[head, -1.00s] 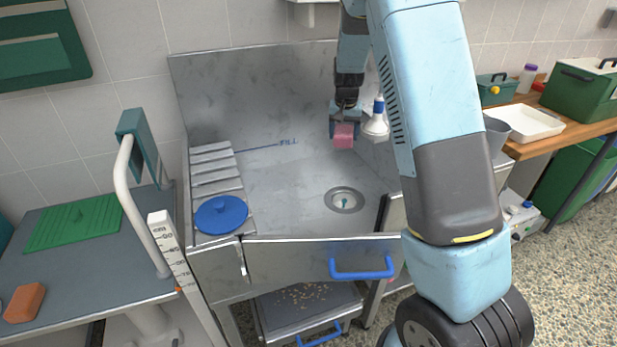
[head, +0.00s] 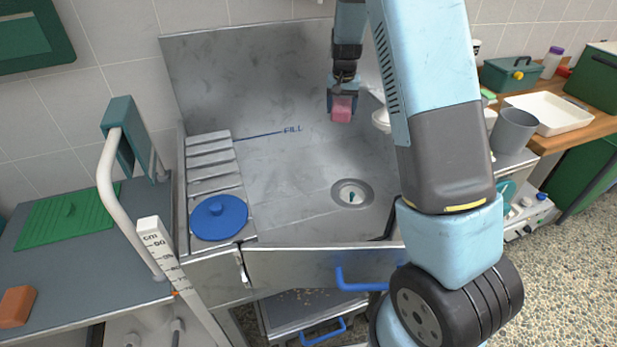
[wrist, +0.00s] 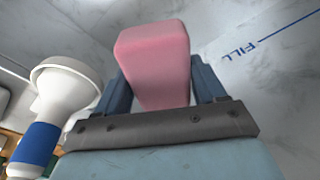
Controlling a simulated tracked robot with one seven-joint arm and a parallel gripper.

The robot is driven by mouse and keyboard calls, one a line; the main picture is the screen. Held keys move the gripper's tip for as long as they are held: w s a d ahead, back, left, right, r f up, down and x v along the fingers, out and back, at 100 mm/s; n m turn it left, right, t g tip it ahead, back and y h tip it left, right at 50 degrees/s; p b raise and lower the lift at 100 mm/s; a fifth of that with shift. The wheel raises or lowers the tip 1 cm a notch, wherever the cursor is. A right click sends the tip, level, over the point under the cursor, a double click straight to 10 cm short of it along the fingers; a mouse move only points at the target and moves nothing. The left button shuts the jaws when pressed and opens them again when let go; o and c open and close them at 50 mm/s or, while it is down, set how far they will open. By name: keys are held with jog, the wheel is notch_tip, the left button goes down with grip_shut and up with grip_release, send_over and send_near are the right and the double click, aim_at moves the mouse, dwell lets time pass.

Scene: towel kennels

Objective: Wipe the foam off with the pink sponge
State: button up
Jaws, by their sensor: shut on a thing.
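The pink sponge (head: 342,109) is in my gripper (head: 342,98), held above the steel basin (head: 290,165) near its back wall. In the wrist view the sponge (wrist: 155,62) sits between the two blue-grey fingers of my gripper (wrist: 160,88), which are shut on it. Its far end sticks out past the fingertips. I cannot make out any foam for certain on the grey, mottled steel. A blue FILL line (head: 260,134) runs along the basin, and a round drain (head: 352,194) lies in its floor. My arm hides the basin's right side.
A white shower head with a blue handle (wrist: 38,145) is close beside my gripper. A blue lid (head: 218,217) lies on the slatted rack at left. A grey table (head: 85,255) holds a green board (head: 66,216) and an orange block (head: 16,306). A grey cup (head: 514,131) stands at right.

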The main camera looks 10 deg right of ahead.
jog(key=shift+d, duration=0.5)
jog(key=s+a+f, duration=0.6)
jog(key=a+f, duration=0.2)
jog(key=f, duration=0.1)
jog(key=n, duration=0.1)
send_near(307, 194)
jog(key=s+r, duration=0.1)
jog(key=s, duration=0.2)
jog(key=shift+d+f, duration=0.2)
jog(key=shift+f, duration=1.1)
jog(key=shift+d+f, duration=0.2)
jog(key=shift+f, duration=1.15)
jog(key=shift+f, duration=0.95)
jog(key=shift+w+a+r, duration=0.1)
jog(key=shift+w+a, duration=0.1)
jog(key=shift+w, duration=0.75)
jog(key=shift+w+a, duration=0.2)
jog(key=shift+w, duration=0.75)
